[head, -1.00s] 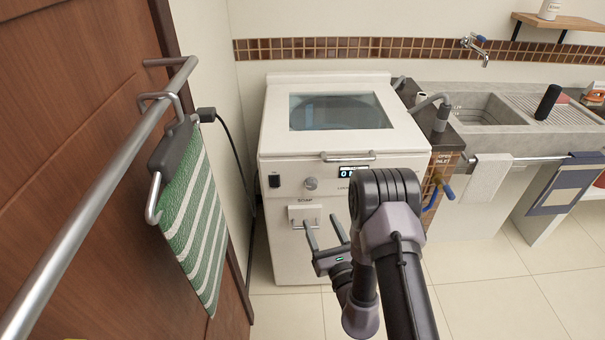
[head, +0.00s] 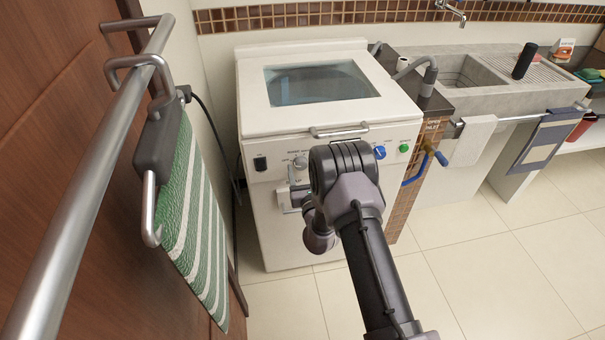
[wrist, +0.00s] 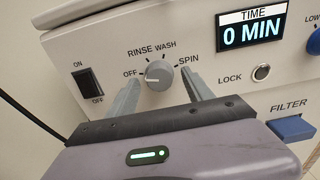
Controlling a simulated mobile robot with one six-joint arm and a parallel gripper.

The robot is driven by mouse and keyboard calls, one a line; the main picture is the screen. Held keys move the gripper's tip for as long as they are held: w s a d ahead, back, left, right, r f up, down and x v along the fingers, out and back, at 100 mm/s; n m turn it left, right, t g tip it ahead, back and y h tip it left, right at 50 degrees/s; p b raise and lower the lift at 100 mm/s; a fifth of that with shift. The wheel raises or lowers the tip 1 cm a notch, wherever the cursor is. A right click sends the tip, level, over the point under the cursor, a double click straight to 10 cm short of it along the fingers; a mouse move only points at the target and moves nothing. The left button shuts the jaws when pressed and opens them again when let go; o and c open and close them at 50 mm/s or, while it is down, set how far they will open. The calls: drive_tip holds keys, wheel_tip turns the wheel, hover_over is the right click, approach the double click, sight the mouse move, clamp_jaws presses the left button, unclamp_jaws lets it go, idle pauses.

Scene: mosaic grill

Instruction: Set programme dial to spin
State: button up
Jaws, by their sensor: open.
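The programme dial (wrist: 158,75) is a grey round knob on the white washing machine's front panel. Labels OFF, RINSE, WASH and SPIN surround it. Its white pointer mark faces left, towards OFF. The dial also shows in the head view (head: 300,162). My gripper (wrist: 159,77) is open in the wrist view, with one finger left of the dial and the other right of it, below SPIN. Gaps show between the fingers and the knob; I cannot tell the depth between them. In the head view my arm hides part of the gripper and panel.
An on/off rocker switch (wrist: 88,86) is left of the dial. The time display (wrist: 251,30) reads 0 MIN, above the lock button (wrist: 261,72). A blue filter handle (wrist: 292,129) is lower right.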

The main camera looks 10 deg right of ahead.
drive_tip(key=shift+w, duration=0.25)
clamp_jaws()
